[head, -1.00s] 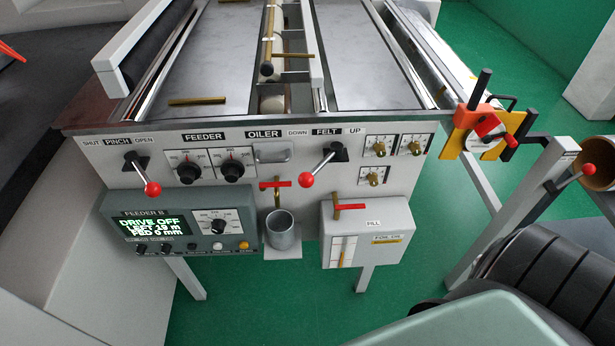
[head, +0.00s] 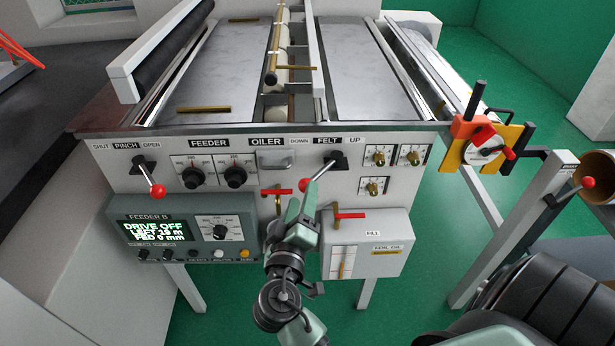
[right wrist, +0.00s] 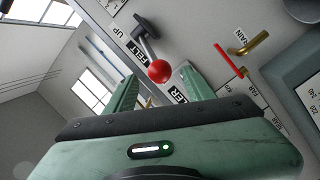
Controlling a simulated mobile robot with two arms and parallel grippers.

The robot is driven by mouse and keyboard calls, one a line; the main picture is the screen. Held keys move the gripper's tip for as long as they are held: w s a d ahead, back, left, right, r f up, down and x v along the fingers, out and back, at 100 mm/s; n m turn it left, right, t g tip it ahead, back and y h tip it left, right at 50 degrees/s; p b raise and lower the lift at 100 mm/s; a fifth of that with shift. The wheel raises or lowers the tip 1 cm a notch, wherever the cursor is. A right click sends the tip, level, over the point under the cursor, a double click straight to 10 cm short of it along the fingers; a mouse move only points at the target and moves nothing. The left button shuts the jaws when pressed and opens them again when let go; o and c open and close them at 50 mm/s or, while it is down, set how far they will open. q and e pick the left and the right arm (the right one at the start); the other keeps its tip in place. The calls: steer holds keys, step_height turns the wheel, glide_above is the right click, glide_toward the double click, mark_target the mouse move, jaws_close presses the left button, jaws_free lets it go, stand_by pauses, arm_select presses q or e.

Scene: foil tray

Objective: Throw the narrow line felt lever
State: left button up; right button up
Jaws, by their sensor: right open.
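The felt lever (head: 322,172) is a metal rod with a red ball knob (head: 304,185), on the grey front panel under the label DOWN FELT UP. It slants from its dark pivot down and left, toward the DOWN side. My right gripper (head: 302,204) is open, just below the knob in the head view. In the right wrist view the red knob (right wrist: 159,71) shows between and slightly beyond the two green fingers (right wrist: 158,92). I cannot tell whether they touch it. My left gripper is not in view.
The pinch lever (head: 152,178) stands at the panel's left. A red-handled drain valve (head: 278,191) is close left of the gripper. The Feeder B box (head: 185,232) is lower left, and the fill box (head: 385,250) with a red-handled valve (head: 350,215) lower right.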

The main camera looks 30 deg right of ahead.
mark_target(321, 172)
steer(key=p+x, duration=0.2)
steer(key=x, duration=0.5)
steer(key=shift+w+d+p, duration=0.2)
steer(key=shift+w+p, duration=0.05)
steer(key=shift+p, duration=0.15)
jaws_close()
steer(key=shift+f, duration=0.1)
stand_by(0.9)
